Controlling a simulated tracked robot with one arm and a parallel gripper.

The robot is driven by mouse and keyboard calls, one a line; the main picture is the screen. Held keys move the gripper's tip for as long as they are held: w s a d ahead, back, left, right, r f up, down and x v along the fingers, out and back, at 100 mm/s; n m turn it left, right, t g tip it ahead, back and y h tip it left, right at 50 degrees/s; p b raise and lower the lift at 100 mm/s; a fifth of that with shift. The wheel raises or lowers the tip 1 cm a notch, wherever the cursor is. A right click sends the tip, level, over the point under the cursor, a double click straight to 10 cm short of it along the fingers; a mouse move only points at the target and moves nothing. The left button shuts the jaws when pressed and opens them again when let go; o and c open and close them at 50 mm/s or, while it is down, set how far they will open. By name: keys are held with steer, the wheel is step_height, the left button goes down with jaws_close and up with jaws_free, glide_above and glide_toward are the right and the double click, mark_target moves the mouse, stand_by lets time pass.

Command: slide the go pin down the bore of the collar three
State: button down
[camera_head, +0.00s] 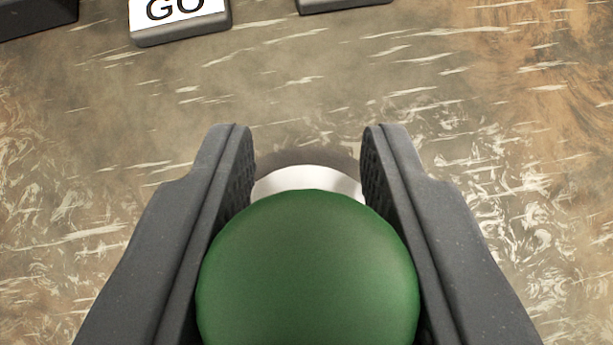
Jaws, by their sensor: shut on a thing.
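My gripper (307,160) is at the bottom centre of the camera view, with its two dark grey fingers on either side of a green rounded knob (308,265). This is probably the head of the go pin. The gripper is shut on it. A pale, shiny metal part (308,180) shows just beyond the knob, between the fingertips. I cannot tell whether it belongs to the pin or to a collar below. The pin's lower end is hidden under the knob. No collar can be made out for certain.
A dark grey block with a white "GO" label (180,12) stands at the top left. Parts of other dark blocks (340,3) show at the top edge and top left corner (35,15). The mottled brown surface (480,110) between is clear.

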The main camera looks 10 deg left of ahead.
steer(key=shift+f, duration=0.2)
steer(key=c, duration=1)
jaws_free()
steer(key=shift+p+v, duration=0.8)
steer(key=shift+v, duration=6.05)
